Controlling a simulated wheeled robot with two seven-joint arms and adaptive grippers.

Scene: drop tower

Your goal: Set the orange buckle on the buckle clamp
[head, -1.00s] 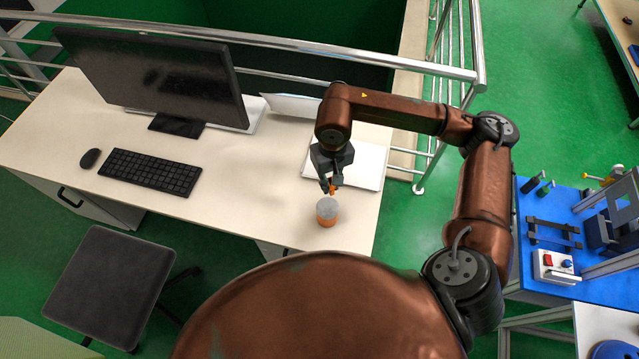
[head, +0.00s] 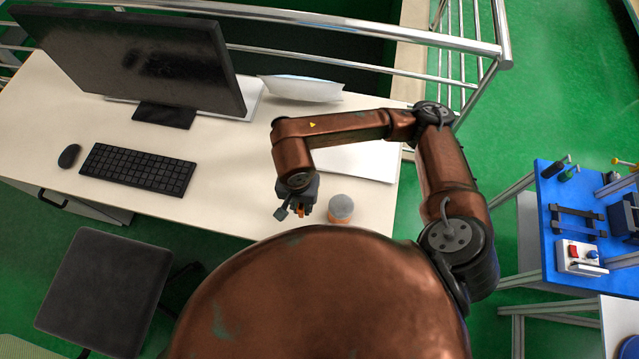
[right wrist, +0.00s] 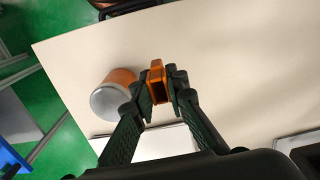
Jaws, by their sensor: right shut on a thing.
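The orange buckle (right wrist: 156,82) is held between the fingertips of my right gripper (right wrist: 162,90) in the right wrist view. In the head view my right gripper (head: 296,207) is over the front part of the cream desk, just left of the orange and grey can, and only a bit of the orange buckle (head: 300,212) shows. The blue workbench (head: 556,262) at the right carries a black fixture with two bars (head: 578,222); I cannot tell whether this is the buckle clamp. My left gripper is out of view.
The can (head: 340,209) stands close to my right gripper. A monitor (head: 130,62), keyboard (head: 138,169) and mouse (head: 69,156) are on the desk (head: 225,190). A metal railing (head: 400,72) runs behind. Green floor separates desk and workbench.

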